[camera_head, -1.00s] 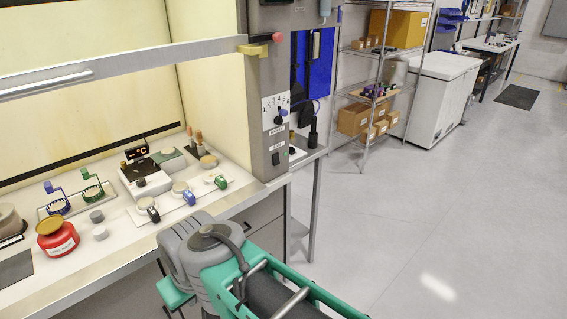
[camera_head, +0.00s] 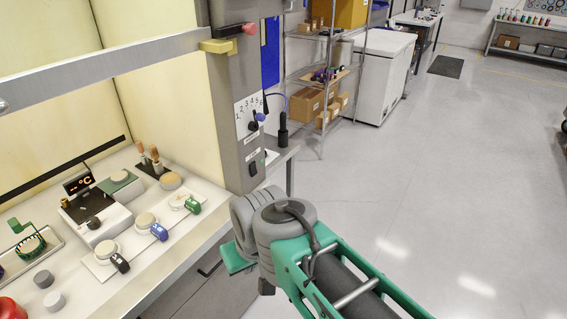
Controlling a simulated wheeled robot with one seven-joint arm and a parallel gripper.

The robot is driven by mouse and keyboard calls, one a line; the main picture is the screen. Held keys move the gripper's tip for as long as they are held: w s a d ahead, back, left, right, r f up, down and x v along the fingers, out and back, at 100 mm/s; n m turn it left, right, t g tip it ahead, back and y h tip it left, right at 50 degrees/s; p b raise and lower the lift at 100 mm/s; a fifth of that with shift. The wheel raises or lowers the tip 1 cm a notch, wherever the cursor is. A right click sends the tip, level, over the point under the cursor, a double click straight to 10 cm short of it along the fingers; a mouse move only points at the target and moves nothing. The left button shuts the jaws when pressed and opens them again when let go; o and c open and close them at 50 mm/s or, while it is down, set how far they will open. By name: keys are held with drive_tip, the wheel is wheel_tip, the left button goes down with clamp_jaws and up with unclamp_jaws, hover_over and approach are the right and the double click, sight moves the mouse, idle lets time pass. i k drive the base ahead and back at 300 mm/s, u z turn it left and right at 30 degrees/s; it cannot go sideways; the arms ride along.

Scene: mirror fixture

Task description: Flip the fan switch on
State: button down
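A small dark switch (camera_head: 253,168) sits low on the front of the grey upright panel (camera_head: 232,105) at the end of the fume hood. A small label is above it, too small to read, so I cannot tell for sure that it is the fan switch. Which way it is flipped is too small to see. Above it is a numbered dial (camera_head: 253,125) with a dark and blue knob. My green and grey arm reaches up from the bottom right, and its bulky joint is below and right of the panel.
The hood's worktop (camera_head: 190,236) holds several coloured valves, a temperature display (camera_head: 78,183) and grey caps. A metal sash bar (camera_head: 120,62) crosses in front of the hood. A wire shelf (camera_head: 322,75) and white freezer (camera_head: 383,75) stand behind. The floor to the right is clear.

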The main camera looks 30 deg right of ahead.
sight(253, 169)
drive_tip(key=u, duration=0.15)
drive_tip(key=i, duration=0.9)
drive_tip(key=u, duration=0.1)
